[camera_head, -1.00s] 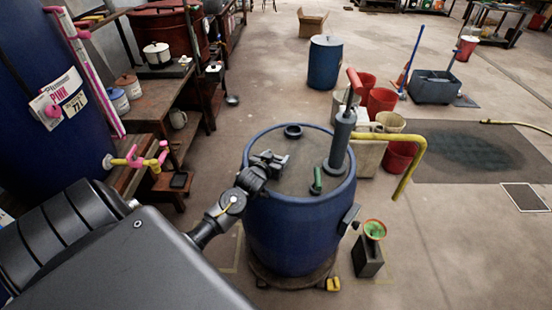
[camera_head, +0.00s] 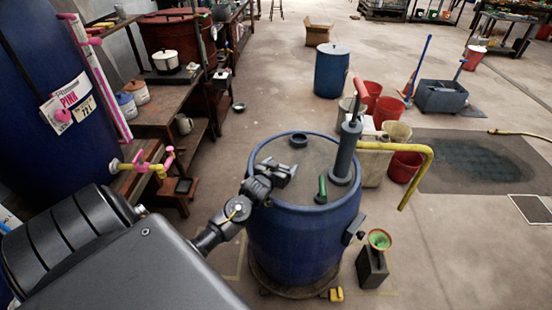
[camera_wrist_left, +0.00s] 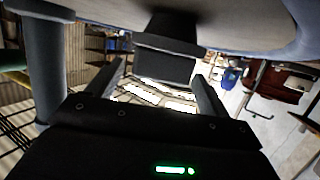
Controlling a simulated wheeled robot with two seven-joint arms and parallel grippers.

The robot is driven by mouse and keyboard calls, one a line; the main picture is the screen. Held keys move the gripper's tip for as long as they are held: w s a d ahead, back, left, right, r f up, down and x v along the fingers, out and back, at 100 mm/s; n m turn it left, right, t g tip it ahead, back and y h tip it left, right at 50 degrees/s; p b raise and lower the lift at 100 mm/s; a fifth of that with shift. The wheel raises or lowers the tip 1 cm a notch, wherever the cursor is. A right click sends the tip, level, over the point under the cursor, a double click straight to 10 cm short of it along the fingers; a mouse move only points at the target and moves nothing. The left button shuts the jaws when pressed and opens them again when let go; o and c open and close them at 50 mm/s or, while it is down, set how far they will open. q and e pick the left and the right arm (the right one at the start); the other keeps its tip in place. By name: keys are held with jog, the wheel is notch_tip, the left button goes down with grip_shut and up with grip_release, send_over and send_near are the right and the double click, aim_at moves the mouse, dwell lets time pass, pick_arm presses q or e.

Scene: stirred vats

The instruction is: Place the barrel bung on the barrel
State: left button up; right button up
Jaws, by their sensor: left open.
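The blue barrel (camera_head: 290,235) stands upright in the middle of the head view. A small dark round bung (camera_head: 299,141) is on its grey top, near the far rim. My left gripper (camera_head: 287,171) is open and empty above the near-left part of the top, short of the bung. In the left wrist view the dark bung (camera_wrist_left: 165,62) shows with its wide flange, in front of and between the open fingers of my left gripper (camera_wrist_left: 163,82), against the pale barrel top (camera_wrist_left: 230,20). Whether it sits in a hole cannot be told. My right gripper is not in view.
A grey hand pump (camera_head: 346,150) with red handle and yellow spout stands on the barrel's right side. A green-handled tool (camera_head: 322,190) is on the top near it. Buckets (camera_head: 404,164) stand behind right. A dark canister (camera_head: 371,267) with a funnel stands at front right.

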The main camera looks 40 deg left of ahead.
pick_arm(q)
jog(key=b+v, duration=0.1)
jog(key=v, duration=1.1)
